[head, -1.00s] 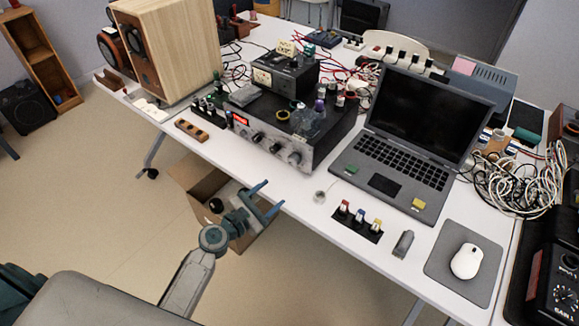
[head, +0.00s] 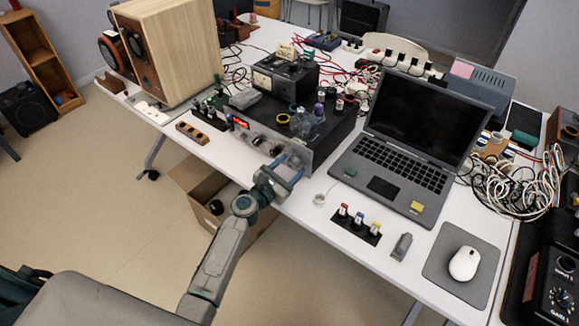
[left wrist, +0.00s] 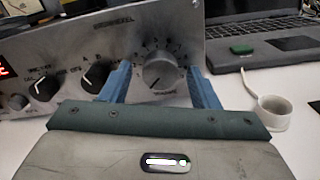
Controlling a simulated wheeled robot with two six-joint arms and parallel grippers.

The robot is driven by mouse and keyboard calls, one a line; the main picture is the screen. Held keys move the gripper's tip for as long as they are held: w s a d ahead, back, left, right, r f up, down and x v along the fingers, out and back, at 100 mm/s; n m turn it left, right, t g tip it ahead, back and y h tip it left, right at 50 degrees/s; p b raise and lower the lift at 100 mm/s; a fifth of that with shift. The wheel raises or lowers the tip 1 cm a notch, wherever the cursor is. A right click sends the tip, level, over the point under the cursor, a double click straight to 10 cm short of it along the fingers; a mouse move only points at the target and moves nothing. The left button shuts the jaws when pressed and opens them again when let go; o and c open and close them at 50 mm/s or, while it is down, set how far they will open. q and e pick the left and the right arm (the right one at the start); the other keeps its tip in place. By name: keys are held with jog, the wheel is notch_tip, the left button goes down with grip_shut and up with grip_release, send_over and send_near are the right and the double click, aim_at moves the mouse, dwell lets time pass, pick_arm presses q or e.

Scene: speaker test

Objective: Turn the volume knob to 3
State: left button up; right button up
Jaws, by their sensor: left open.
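The volume knob (left wrist: 163,70) is a round silver-grey knob on the right end of the amplifier's front panel, with small numerals around it. The amplifier (left wrist: 100,27) is the grey unit with a lit red display, at the table's front edge in the head view (head: 254,141). My left gripper (head: 286,172) is open at the panel's right end. In the left wrist view its blue fingers (left wrist: 161,84) stand on either side of the knob, apart from it as far as I can see. I cannot read the knob's setting for sure. My right gripper is not in view.
Two dark knobs (left wrist: 95,77) sit left of the volume knob. A laptop (head: 388,178) is to the right, with a white tape roll (head: 319,200) before it. Jars and bottles (head: 303,123) stand on the amplifier. An open cardboard box (head: 190,177) is below the table edge.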

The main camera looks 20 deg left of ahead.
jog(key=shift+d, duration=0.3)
pick_arm(q)
jog(key=c, duration=1)
jog(key=shift+o, duration=0.2)
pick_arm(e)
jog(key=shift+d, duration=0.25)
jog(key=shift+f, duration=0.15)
